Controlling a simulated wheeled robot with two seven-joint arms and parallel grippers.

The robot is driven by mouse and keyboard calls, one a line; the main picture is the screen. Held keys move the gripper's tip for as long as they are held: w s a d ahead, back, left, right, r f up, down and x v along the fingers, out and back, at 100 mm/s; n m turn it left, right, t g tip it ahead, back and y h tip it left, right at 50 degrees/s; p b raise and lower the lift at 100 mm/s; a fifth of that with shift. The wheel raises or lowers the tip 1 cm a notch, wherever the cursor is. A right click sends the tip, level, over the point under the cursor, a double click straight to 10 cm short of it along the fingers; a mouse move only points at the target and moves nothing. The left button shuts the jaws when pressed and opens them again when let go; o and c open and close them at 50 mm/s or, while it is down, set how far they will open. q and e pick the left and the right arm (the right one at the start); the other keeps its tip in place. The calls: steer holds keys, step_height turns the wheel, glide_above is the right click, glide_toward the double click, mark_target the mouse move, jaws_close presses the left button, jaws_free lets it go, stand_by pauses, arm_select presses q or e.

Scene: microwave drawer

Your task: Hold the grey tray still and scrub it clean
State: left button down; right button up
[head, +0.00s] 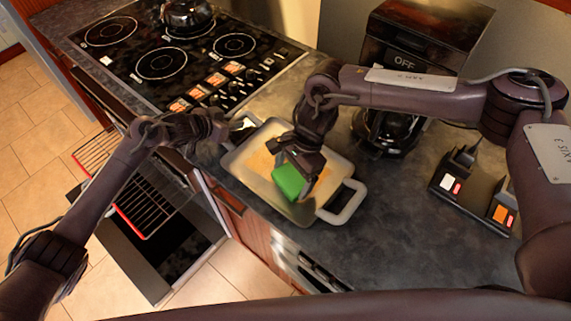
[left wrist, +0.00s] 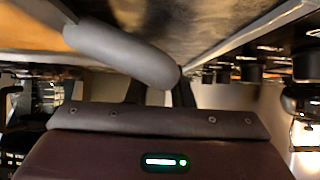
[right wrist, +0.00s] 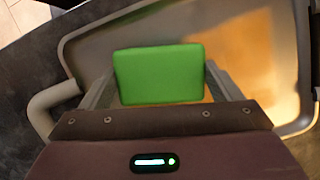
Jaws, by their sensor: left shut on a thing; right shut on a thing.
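The grey tray (head: 336,165) lies on the dark counter, with an orange-brown stain (head: 262,163) on its inner floor. The stain also shows in the right wrist view (right wrist: 245,60). My left gripper (head: 236,128) is shut on the tray's far-left handle, a thick grey bar in the left wrist view (left wrist: 125,55). My right gripper (head: 292,160) is shut on a green sponge (head: 288,182) and holds it over the tray's inner floor. The sponge fills the space between the fingers in the right wrist view (right wrist: 158,75). I cannot tell whether it touches the floor.
A stove top (head: 165,60) with a kettle (head: 187,14) is at the back left. A coffee machine (head: 385,130) stands behind the tray. A black device with lit switches (head: 470,188) is at the right. An oven rack (head: 150,195) sticks out below the counter. The front right counter is clear.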

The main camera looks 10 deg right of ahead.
mark_target(302, 186)
steer(key=shift+s+d+r, duration=0.1)
steer(key=shift+s+d, duration=0.3)
steer(key=shift+s, duration=0.05)
steer(key=shift+s+d, duration=0.7)
steer(key=shift+d, duration=0.05)
steer(key=o, duration=1.3)
steer(key=shift+o, duration=1)
steer(key=shift+s+f, duration=0.1)
steer(key=shift+f, duration=0.1)
steer(key=shift+r, duration=0.3)
steer(key=shift+c, duration=0.3)
steer(key=shift+r, duration=0.3)
